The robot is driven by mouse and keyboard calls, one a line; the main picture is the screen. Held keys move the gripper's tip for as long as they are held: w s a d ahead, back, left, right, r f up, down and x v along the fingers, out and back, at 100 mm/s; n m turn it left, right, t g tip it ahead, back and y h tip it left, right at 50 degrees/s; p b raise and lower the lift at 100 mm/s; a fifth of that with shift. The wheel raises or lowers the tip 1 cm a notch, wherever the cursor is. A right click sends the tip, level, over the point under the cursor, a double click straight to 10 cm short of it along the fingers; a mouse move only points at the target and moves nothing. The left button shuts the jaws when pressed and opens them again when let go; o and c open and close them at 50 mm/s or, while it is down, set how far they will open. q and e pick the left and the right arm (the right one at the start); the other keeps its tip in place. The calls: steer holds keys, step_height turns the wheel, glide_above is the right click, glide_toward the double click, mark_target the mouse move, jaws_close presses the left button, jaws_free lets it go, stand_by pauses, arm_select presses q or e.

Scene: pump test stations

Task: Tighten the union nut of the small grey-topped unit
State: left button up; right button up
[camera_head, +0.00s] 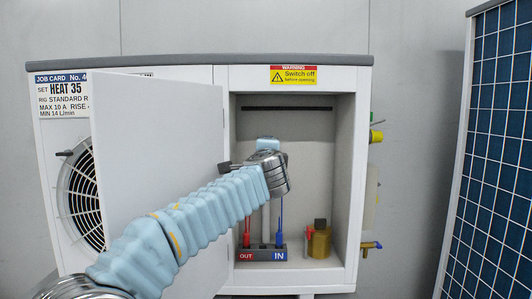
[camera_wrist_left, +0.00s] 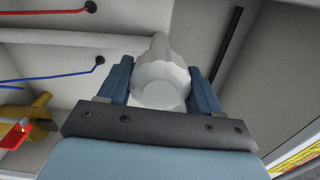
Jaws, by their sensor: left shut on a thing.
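The small unit (camera_head: 290,62) is a white cabinet with a grey top, its compartment open at the right. My left arm reaches into it from the lower left. In the left wrist view, my left gripper (camera_wrist_left: 160,78) has its blue fingers on both sides of a white, lobed union nut (camera_wrist_left: 160,86) and is shut on it. A pale tapered fitting rises behind the nut. In the head view, the left gripper (camera_head: 268,144) is mostly hidden by its own wrist, and the nut cannot be seen. My right gripper is in neither view.
The open door (camera_head: 160,150) stands left of the compartment. Inside are a red pipe (camera_head: 247,230), a blue pipe (camera_head: 280,222), an OUT/IN block (camera_head: 262,255) and a brass valve (camera_head: 319,242) with a red lever. A blue-gridded panel (camera_head: 495,150) stands at the right.

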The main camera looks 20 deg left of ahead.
arm_select(q)
steer(key=shift+f+m, duration=0.1)
steer(key=shift+m, duration=0.2)
stand_by(0.4)
steer(key=o, duration=1)
steer(key=shift+o, duration=0.2)
steer(key=b+v, duration=0.3)
steer(key=v, duration=1.1)
steer(key=shift+b, duration=0.4)
